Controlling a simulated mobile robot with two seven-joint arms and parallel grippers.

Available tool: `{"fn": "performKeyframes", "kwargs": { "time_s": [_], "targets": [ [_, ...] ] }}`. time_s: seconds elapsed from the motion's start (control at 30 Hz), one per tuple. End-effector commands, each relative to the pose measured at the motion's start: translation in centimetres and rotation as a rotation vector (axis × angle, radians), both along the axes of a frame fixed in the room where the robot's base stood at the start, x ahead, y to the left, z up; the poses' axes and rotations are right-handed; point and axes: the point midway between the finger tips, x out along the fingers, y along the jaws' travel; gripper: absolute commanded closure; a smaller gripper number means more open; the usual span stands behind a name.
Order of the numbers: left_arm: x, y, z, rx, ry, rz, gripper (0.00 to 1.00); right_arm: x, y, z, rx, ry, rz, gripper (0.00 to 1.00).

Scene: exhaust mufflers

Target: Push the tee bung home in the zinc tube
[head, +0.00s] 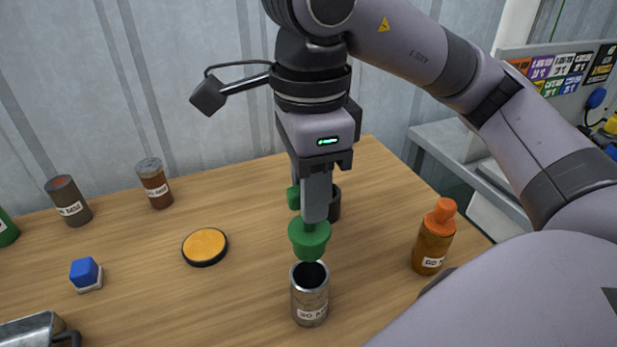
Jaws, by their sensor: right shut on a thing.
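The green tee bung (309,241) hangs upright below my right gripper (315,218), which is shut on its upper part. The zinc tube (310,307) is a grey metal cylinder with a white label, standing upright on the table near the front. Its dark open mouth shows just below the bung in the picture. The bung appears apart from the rim and roughly in line with it; the exact gap is hard to judge. A small green patch shows left of the fingers; I cannot tell whether it belongs to the bung. My left gripper is not in view.
A dark cylinder (334,204) stands partly hidden behind the fingers. An amber tube with an orange bung (431,244) stands at right. An orange disc (205,246), a blue-topped block (86,274), brown tubes (155,184) and a metal container (35,332) are at left.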

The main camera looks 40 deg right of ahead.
Motion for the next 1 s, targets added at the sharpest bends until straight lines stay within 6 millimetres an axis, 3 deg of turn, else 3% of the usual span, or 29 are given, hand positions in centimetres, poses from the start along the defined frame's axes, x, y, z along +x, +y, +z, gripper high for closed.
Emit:
{"fn": "performKeyframes", "kwargs": {
  "time_s": [0.5, 1.0],
  "targets": [
    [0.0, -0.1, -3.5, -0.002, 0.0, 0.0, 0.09, 0.0, 0.0, -4.7, 0.001, 0.002, -0.002, 1.0],
    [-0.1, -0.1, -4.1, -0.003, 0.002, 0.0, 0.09, 0.0, 0.0, -5.2, -0.001, 0.001, -0.001, 1.0]
  ]
}}
